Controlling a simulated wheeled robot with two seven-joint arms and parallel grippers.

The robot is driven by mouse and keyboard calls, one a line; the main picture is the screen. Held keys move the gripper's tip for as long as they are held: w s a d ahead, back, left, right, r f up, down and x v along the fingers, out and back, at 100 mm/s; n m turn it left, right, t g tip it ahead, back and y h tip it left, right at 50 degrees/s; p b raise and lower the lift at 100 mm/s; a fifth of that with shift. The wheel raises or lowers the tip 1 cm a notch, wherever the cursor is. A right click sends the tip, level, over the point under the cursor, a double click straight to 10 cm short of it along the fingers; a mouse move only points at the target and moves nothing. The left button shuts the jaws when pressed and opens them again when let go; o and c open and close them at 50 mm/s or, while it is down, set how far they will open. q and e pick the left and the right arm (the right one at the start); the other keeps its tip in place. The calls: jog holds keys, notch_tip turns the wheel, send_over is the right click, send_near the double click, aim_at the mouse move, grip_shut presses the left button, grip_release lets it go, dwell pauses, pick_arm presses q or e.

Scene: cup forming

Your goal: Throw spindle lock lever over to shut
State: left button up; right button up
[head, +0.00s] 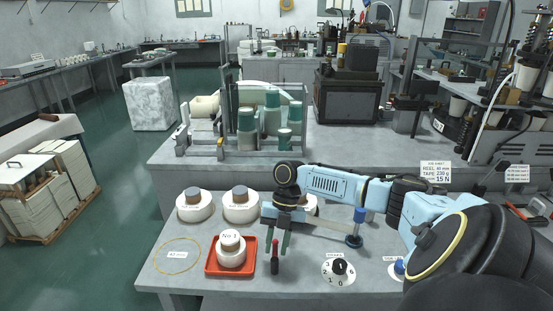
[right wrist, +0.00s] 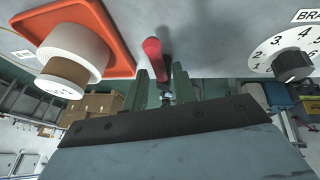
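The spindle lock lever (head: 275,260) has a red and dark grip and stands near the front of the bench, just right of the red tray. In the right wrist view its red handle (right wrist: 152,50) shows between and beyond the fingertips. My right gripper (head: 277,243) points down just above and behind the lever. Its two green fingers (right wrist: 161,82) are apart, with a gap between them around the line of the lever. I cannot tell if either finger touches it. My left gripper is not in view.
A red tray (head: 209,269) holding a white spool (head: 231,257) lies close left of the lever. A numbered brake dial (head: 338,272) is to the right. A blue-topped post (head: 356,229) stands behind the dial. White spools (head: 194,208) sit further back. A yellow ring (head: 156,266) lies left on clear bench.

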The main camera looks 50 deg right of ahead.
jog(key=shift+o, duration=0.5)
jog(key=shift+d+r, duration=0.15)
jog(key=shift+r, duration=0.15)
jog(key=v, duration=1.2)
jog(key=shift+d+r, duration=0.2)
jog(key=shift+r, duration=0.15)
